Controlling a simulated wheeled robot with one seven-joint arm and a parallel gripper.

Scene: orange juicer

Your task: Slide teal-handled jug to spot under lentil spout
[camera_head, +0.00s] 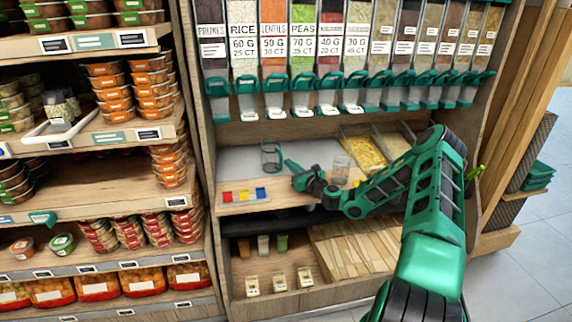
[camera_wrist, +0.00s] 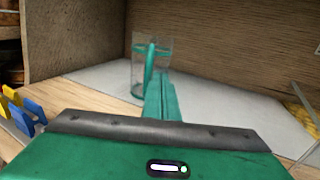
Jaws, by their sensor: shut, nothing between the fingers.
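The clear jug with a teal handle (camera_head: 270,156) stands upright on the grey counter mat (camera_head: 235,160), below and in front of the lentil dispenser (camera_head: 273,85) and its spout. In the wrist view the jug (camera_wrist: 137,72) is just beyond my fingers, its teal handle facing me. My gripper (camera_head: 288,163) is shut and empty, reaching in from the right with its tips close to the jug's right side. The shut fingers also show in the wrist view (camera_wrist: 161,95), overlapping the jug's lower right. I cannot tell whether they touch it.
A second clear vessel (camera_head: 341,168) stands right of my gripper, partly behind my arm. Red, yellow and blue blocks (camera_head: 243,195) sit at the counter's front left. A bin of yellow grain (camera_head: 363,154) is at the right. A wooden panel closes the back.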

